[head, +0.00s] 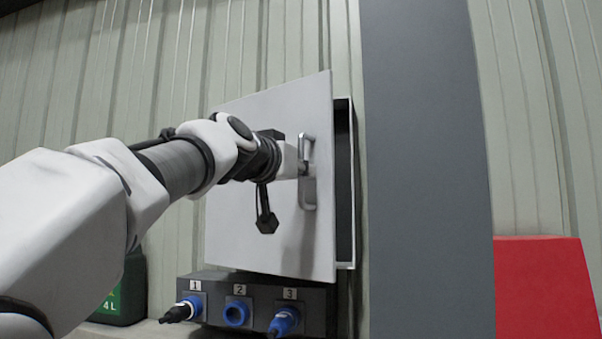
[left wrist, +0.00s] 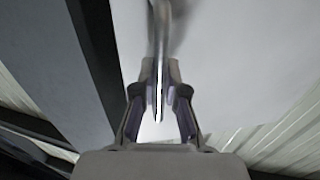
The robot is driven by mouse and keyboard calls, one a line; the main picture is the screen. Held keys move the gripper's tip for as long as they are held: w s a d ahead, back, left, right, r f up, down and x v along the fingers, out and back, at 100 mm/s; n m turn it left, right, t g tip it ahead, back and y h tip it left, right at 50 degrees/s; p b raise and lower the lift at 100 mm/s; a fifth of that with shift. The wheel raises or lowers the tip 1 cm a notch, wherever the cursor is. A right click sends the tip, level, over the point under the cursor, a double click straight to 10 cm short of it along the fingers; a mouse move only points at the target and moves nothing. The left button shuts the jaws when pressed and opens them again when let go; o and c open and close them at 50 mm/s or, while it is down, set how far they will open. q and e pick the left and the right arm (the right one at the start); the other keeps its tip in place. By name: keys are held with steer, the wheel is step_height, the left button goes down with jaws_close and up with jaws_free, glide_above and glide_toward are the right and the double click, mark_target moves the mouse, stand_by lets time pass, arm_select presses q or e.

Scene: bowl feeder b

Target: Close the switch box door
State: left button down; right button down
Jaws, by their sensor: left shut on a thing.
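The switch box door (head: 265,115) is a pale grey panel standing ajar, angled out from the wall. A dark gap shows between its right edge and the switch box (head: 347,200). A metal handle (head: 308,192) sits near the door's right edge. My left gripper (head: 303,168) is at this handle. In the left wrist view its fingers (left wrist: 159,100) are shut on the handle (left wrist: 165,30), in front of the pale door (left wrist: 235,60). The hinge side is not clear to see. My right gripper is not in view.
Below the door is a dark socket panel (head: 262,291) with blue connectors numbered 1 to 3. A green container (head: 125,295) stands at lower left. A grey post (head: 425,150) rises close right of the box. A red object (head: 545,290) is at far right.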

arm_select(q)
steer(key=shift+s+a, duration=0.1)
steer(key=c, duration=1.5)
jaws_free()
